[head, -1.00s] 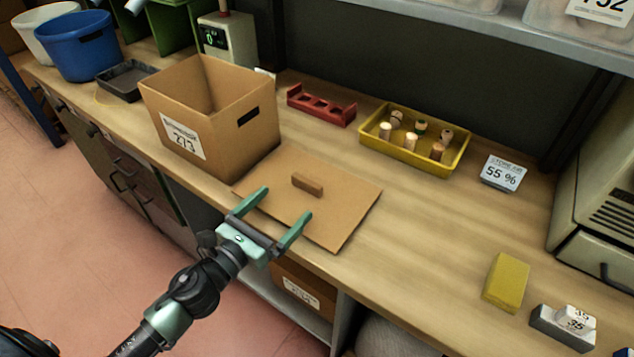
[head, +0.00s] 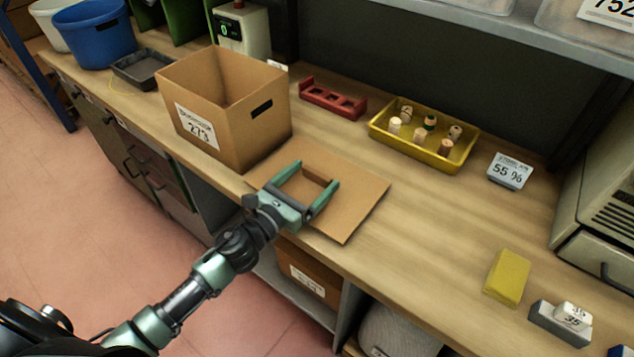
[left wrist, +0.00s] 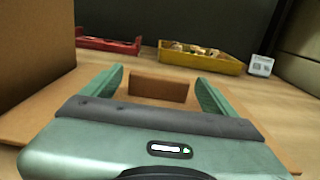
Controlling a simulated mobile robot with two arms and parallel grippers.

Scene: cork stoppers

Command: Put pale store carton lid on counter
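The carton lid (head: 352,205) is a flat tan cardboard panel with a small brown block handle (head: 318,175) on top. It lies on the wooden counter (head: 420,235), next to the open carton (head: 245,135) labelled 273. My left gripper (head: 318,173) is open over the lid, with its fingers on either side of the handle. In the left wrist view the handle (left wrist: 158,88) stands between the open fingers, with a gap visible at each side. The front part of the lid is hidden by the gripper. My right gripper is not in view.
A yellow tray of corks (head: 415,148), a red rack (head: 332,98) and a 55 % sign (head: 508,171) stand behind. A yellow block (head: 507,278) and grey weights (head: 562,322) lie right. Bare counter lies right of the lid.

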